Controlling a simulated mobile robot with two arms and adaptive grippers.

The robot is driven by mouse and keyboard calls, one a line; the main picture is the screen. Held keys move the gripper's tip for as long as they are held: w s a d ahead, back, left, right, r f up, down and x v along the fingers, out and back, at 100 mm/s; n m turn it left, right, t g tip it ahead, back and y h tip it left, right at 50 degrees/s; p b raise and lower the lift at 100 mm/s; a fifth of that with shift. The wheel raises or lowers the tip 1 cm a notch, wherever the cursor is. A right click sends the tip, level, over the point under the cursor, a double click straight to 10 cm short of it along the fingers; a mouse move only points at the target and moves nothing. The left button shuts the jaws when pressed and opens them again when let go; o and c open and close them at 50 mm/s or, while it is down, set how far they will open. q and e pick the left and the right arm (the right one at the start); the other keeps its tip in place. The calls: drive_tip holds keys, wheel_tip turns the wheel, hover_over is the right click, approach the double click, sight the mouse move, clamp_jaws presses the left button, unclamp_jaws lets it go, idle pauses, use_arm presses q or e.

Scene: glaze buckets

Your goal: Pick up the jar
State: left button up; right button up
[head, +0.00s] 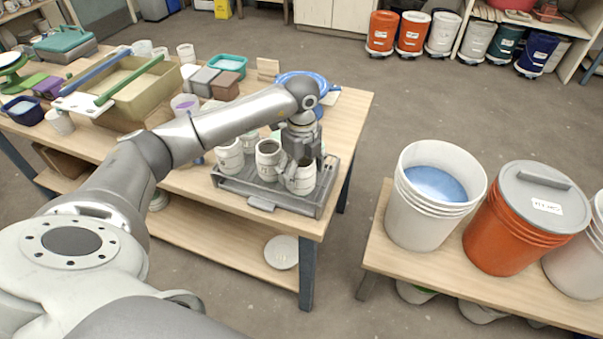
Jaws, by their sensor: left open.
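Several white jars stand in a grey tray (262,202) near the front right corner of the wooden table. One jar (301,178) is at the tray's right, directly under my left gripper (298,160). The gripper points down with its fingers at this jar's upper part, and they hide some of it. I cannot tell whether the fingers touch the jar. A second jar (268,160) stands just left of it, and a third jar (230,156) is at the tray's left end. Another jar (250,141) shows partly behind them. My right gripper is not in view.
A large olive tub (140,92) and small containers fill the table's left and back. A blue coil (303,80) lies behind my wrist. On the lower bench at right stand a white bucket (408,215) and an orange lidded bucket (500,240). Floor shows between the tables.

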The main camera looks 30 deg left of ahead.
use_arm(q)
drive_tip(key=c, duration=1)
drive_tip(key=shift+r, duration=0.1)
drive_tip(key=shift+c, duration=0.2)
